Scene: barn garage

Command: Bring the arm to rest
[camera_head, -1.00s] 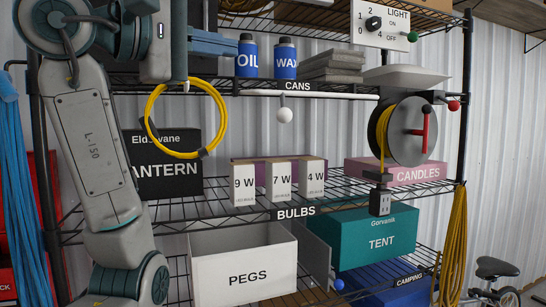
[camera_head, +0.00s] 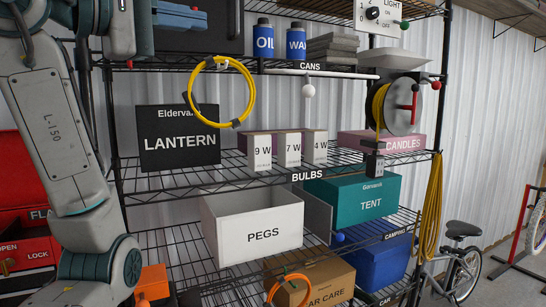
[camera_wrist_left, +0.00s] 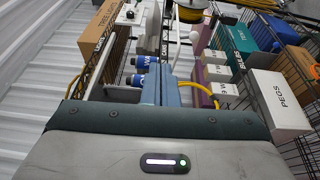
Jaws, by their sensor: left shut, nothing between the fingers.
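My left arm (camera_head: 55,130) fills the left side of the head view. Its gripper (camera_head: 200,20) has blue fingers and points right, at the top left of the shelving. In the left wrist view the two blue fingers (camera_wrist_left: 160,72) lie together with nothing between them. The oil can (camera_head: 265,42) and the wax can (camera_head: 296,43) stand to the right of the gripper in the head view. The wrist view shows blue cans close to the left of the fingers; I cannot tell the exact gap. My right gripper is out of view.
A yellow coil (camera_head: 250,95) hangs at the upper shelf. A red toolbox (camera_head: 25,255) is at left. Open floor lies right, near a bicycle (camera_head: 460,265).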

